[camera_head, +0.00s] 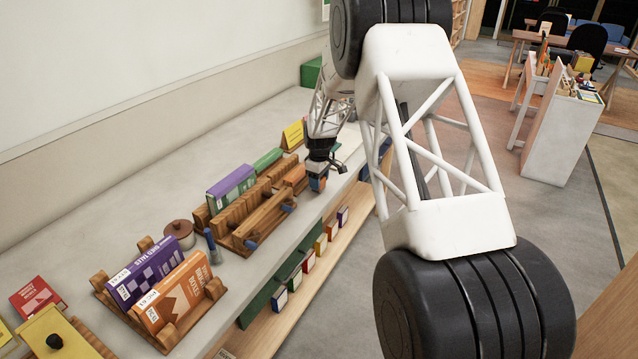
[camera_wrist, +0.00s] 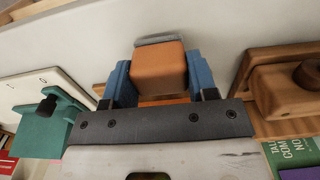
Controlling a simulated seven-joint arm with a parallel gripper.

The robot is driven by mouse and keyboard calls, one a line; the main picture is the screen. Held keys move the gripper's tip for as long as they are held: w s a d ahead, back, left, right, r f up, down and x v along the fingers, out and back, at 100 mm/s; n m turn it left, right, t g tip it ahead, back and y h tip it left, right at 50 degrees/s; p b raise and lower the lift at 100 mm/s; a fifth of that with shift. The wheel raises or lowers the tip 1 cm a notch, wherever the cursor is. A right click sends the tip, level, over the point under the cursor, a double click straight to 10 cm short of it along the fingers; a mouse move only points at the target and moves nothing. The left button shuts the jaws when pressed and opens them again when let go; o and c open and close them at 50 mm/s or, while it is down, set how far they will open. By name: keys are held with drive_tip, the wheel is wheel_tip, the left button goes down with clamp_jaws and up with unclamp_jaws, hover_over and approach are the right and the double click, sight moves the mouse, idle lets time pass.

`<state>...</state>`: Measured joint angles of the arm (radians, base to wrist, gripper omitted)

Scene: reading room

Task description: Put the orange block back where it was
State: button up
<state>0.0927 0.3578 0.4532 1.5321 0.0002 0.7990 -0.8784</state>
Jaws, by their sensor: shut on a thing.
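In the wrist view the orange block (camera_wrist: 158,72) sits between the two blue fingers of my gripper (camera_wrist: 160,82). The fingers press on its left and right sides. A grey edge lies along the block's far side. The block there is small and mostly hidden by the fingers. Another orange piece (camera_head: 295,175) shows at the rack's far right end. I cannot tell whether the held block touches anything.
A wooden holder with a purple book (camera_head: 152,274) and an orange book (camera_head: 172,295) is at the near left. Books line the shelf below the counter. The wall bounds the back.

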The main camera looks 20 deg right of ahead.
drive_tip(key=shift+f, duration=0.6)
drive_tip(key=shift+f, duration=0.15)
drive_tip(key=o, duration=0.8)
wheel_tip(320, 180, up, 12)
drive_tip(key=shift+r, duration=0.15)
idle(0.7)
